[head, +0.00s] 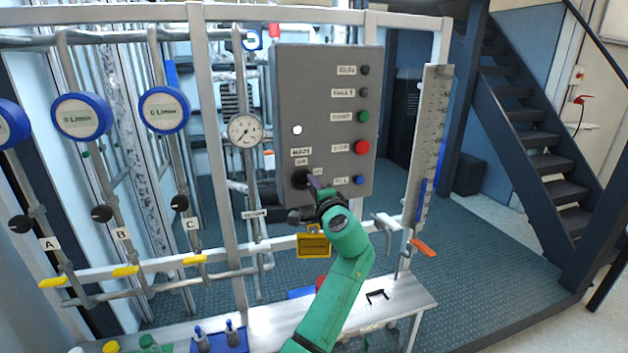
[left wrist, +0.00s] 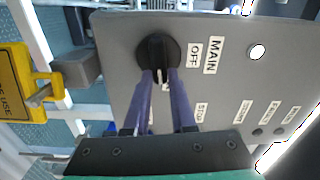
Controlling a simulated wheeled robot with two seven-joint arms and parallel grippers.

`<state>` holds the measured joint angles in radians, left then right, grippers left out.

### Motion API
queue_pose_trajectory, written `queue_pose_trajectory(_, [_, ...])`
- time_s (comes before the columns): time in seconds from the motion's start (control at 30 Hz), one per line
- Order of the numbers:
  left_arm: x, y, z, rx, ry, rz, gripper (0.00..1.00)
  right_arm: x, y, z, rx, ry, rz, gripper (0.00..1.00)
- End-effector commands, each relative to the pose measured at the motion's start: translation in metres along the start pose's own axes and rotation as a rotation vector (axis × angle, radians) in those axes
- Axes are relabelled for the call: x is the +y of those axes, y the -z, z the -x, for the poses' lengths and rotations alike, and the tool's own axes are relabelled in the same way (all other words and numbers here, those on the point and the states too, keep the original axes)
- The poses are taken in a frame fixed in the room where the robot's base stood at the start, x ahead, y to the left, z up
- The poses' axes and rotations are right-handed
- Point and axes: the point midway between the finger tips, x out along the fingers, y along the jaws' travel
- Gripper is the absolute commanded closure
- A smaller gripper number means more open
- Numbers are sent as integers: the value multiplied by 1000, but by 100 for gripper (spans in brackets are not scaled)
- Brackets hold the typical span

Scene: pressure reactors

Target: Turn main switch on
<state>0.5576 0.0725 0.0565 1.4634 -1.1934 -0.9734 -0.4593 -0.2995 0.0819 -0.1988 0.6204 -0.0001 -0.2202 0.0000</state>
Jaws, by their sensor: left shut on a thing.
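The main switch is a round black knob on the grey control panel (head: 325,115), under a MAIN label. In the left wrist view the knob (left wrist: 158,48) sits beside the OFF label (left wrist: 194,55) and the MAIN label (left wrist: 211,55). My left gripper (head: 312,182) reaches the panel's lower left, and its arm covers part of the panel edge. In the left wrist view, the purple fingers of my left gripper (left wrist: 160,80) are closed on the knob, one on each side of its grip. My right gripper is not in view.
Green (head: 364,117), red (head: 362,147) and blue (head: 360,181) buttons line the panel's right side. A yellow padlock-like tag (head: 314,243) hangs below the panel. A ruler-like plate (head: 430,150) stands to the right. A bench (head: 400,300) lies below, and stairs rise at right.

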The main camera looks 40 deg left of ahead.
Motion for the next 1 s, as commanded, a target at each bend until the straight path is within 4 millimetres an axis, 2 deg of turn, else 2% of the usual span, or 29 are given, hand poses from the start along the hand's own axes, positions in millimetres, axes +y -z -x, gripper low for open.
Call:
queue_pose_trajectory(0.03, [-7, -2, -1, -4, 10, -22, 100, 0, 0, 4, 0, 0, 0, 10])
queue_pose_trajectory(0.3, [-6, -2, -1, -3, 12, -103, 100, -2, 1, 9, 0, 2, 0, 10])
queue_pose_trajectory(0.77, [-6, -2, -1, -3, 15, -116, 100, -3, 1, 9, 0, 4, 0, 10])
queue_pose_trajectory(0.8, [-6, -2, -1, -3, 15, -116, 69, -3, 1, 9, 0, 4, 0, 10])
queue_pose_trajectory(0.87, [-6, -2, -1, -3, 14, -115, 46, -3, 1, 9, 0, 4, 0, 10])
queue_pose_trajectory(1.0, [-4, -1, -1, -2, 10, -116, 46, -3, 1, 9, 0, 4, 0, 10])
